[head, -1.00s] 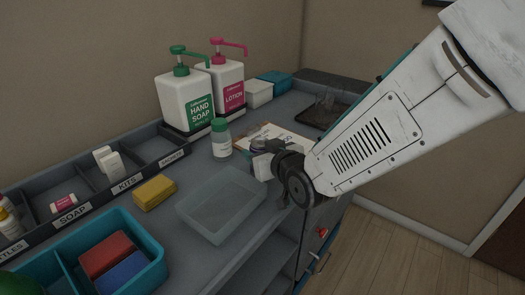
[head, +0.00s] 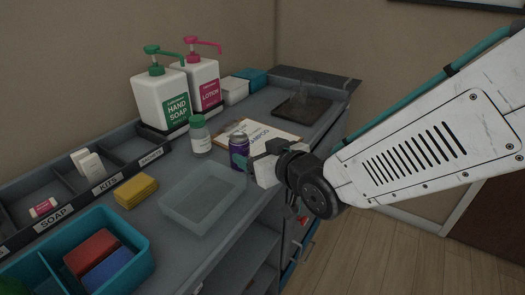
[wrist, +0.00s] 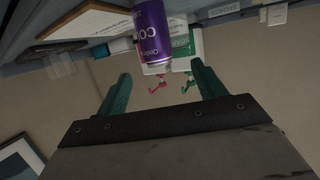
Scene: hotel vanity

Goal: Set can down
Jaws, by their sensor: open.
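A purple can (head: 238,148) with a grey top stands upright on the grey counter, between the clear tray and the clipboard. In the wrist view, which is upside down, the can (wrist: 152,32) shows ahead of my finger ends, with a gap between them and it. My gripper (head: 248,164) is beside the can on its near right side. In the wrist view my gripper (wrist: 162,75) has its two teal fingers spread wide with nothing between them. In the head view a finger overlaps the can's lower part.
A clear tray (head: 168,206) lies left of the can. A yellow sponge (head: 136,190) lies left. The counter's front edge is close to the can.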

